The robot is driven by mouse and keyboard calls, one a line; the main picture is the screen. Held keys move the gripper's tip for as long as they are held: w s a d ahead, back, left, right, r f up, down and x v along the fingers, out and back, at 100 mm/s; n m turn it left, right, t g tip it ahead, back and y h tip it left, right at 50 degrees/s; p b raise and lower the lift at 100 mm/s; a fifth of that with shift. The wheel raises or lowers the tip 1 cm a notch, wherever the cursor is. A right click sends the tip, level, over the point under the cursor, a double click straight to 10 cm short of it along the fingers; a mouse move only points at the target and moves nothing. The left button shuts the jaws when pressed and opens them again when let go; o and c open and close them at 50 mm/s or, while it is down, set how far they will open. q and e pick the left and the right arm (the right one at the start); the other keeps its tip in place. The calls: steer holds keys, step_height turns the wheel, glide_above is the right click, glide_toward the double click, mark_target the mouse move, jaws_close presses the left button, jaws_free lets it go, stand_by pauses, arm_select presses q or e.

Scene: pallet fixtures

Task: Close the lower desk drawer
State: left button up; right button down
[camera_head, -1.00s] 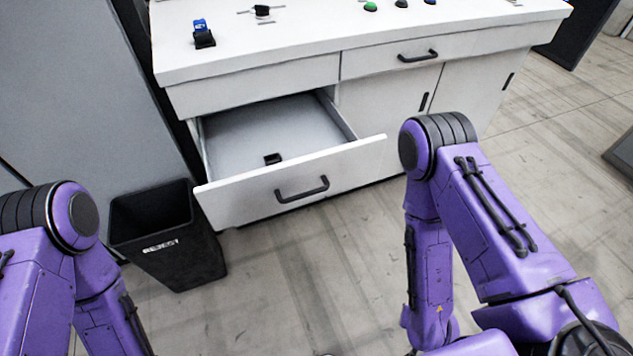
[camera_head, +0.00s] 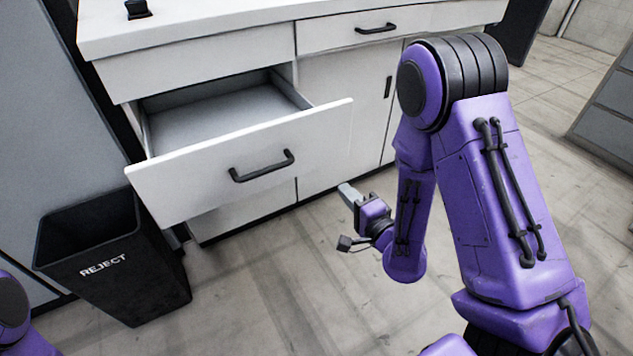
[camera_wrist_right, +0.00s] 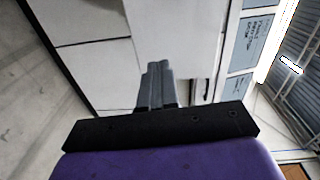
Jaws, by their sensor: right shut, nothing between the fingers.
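The lower desk drawer (camera_head: 205,170) is pulled out of the white desk, and its open inside shows behind the front panel. A black bar handle (camera_head: 262,167) is on that front. My right gripper (camera_head: 345,190) is shut and empty, to the right of the drawer front and lower in the picture, apart from it. In the right wrist view its closed fingers (camera_wrist_right: 156,80) point toward white panels. Of my left arm only a purple part shows at the lower left edge in the head view; its gripper is out of view.
A black bin (camera_head: 110,255) marked REJECT stands left of the drawer, close to its left end. The upper right drawer (camera_head: 375,28) and the cabinet doors (camera_head: 345,105) are shut. The floor in front of the desk is clear.

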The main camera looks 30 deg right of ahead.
mark_target(311, 149)
arm_select(q)
steer(key=r+p, duration=0.1)
steer(key=p, duration=0.1)
steer(key=shift+r+p, duration=0.35)
arm_select(e)
steer(key=shift+m+t, duration=0.3)
steer(key=w, duration=0.9)
steer(key=w+r, duration=0.1)
steer(key=w, duration=0.4)
steer(key=shift+w+a, duration=0.25)
